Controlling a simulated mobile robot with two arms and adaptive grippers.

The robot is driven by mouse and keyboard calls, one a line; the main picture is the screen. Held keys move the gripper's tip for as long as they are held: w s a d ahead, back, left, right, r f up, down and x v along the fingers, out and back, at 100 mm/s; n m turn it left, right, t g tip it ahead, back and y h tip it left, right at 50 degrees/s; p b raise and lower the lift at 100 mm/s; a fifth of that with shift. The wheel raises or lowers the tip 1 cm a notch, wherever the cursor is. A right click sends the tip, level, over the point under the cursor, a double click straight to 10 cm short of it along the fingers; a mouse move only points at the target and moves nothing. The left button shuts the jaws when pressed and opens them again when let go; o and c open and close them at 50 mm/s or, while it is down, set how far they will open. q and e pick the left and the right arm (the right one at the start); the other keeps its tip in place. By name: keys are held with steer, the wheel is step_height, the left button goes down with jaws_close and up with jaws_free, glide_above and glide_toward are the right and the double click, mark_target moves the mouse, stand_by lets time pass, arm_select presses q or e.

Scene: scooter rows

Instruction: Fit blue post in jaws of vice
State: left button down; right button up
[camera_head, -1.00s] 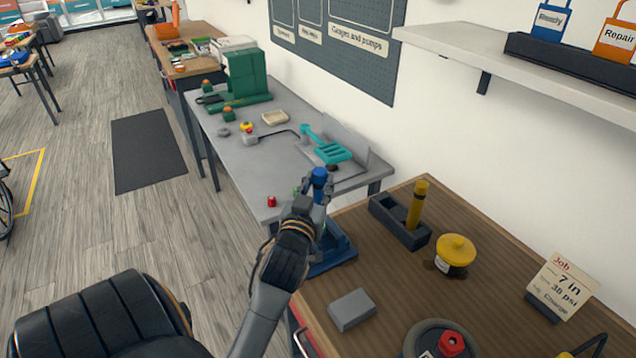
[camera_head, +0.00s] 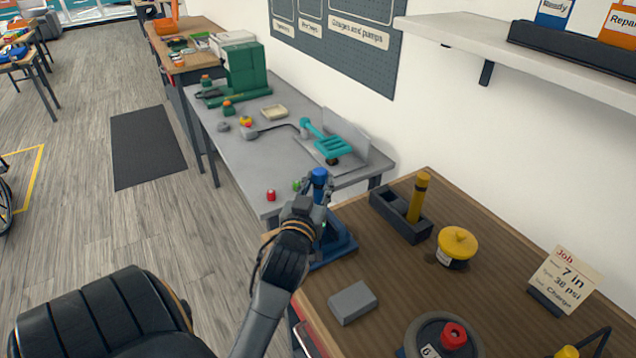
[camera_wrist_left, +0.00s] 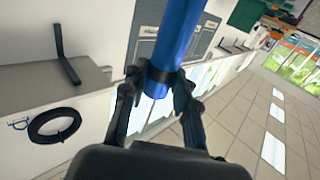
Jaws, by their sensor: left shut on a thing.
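The blue post (camera_head: 319,174) is held upright in my left gripper (camera_head: 318,188), its rounded top above the fingers. In the left wrist view the blue post (camera_wrist_left: 178,35) runs between the two fingers, which are shut on it. The post's lower end and the vice jaws are hidden, so I cannot tell whether the post is between the jaws. My right gripper is not in view.
The wooden bench (camera_head: 400,285) holds a dark block with a yellow post (camera_head: 418,197), a yellow-topped pot (camera_head: 457,247), a grey block (camera_head: 352,302) and a job card (camera_head: 565,279). A grey bench (camera_head: 232,155) with tools lies beyond. A shelf (camera_head: 450,30) overhangs at the right.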

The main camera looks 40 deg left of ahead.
arm_select(q)
steer(key=shift+f+b, duration=0.65)
steer(key=shift+f, duration=0.35)
steer(key=c, duration=1)
jaws_free()
steer(key=shift+o, duration=0.2)
step_height(320, 180, up, 10)
steer(key=shift+f, duration=0.1)
